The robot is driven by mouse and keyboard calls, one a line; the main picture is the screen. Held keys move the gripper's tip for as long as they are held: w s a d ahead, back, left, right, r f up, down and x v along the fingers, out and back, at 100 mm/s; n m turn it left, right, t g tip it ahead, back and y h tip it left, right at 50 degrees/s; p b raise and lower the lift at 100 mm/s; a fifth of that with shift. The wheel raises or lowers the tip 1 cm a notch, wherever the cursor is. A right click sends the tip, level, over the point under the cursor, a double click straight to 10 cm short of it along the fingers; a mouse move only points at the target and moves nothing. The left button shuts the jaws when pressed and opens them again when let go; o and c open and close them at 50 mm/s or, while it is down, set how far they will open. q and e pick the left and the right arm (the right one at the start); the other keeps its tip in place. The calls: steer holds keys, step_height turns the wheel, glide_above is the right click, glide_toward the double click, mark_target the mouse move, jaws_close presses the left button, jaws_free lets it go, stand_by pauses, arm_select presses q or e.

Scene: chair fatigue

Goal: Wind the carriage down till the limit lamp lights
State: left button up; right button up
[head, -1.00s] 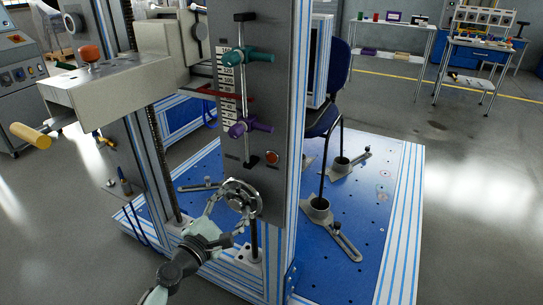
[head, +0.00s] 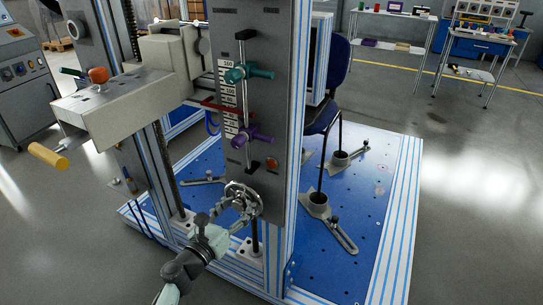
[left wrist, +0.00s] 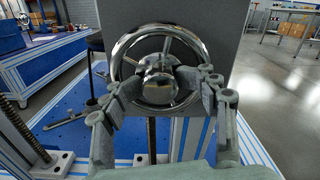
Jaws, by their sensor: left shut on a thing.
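The pale carriage (head: 125,102) sits on the column, with an orange knob on top and a yellow handle at its left end. Its red pointer (head: 207,105) reaches toward the scale (head: 228,110), between the teal clamp (head: 249,73) and the purple clamp (head: 250,137). The round orange-red lamp (head: 271,164) on the panel looks dull, with no clear glow. My left gripper (head: 237,206) is shut on the chrome handwheel (head: 245,193) below the panel. My right gripper is out of view.
A dark chair (head: 326,116) stands behind the column on the blue base plate (head: 365,195), its feet in grey clamps (head: 316,203). A control cabinet (head: 25,90) is at the left. Shelves (head: 393,16) are at the back right. The floor at right is clear.

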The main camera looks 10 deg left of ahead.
arm_select(q)
steer(key=shift+d+r, duration=0.1)
steer(key=shift+r, duration=0.05)
steer(key=shift+r+n+p, duration=0.15)
steer(key=shift+n+p, duration=0.2)
steer(key=shift+n, duration=0.05)
steer(key=shift+f+n, duration=0.2)
steer(key=shift+n, duration=0.5)
steer(key=n, duration=0.4)
steer(key=o, duration=0.9)
steer(key=shift+f, duration=0.1)
steer(key=shift+s, duration=0.3)
steer(key=shift+v, duration=2.45)
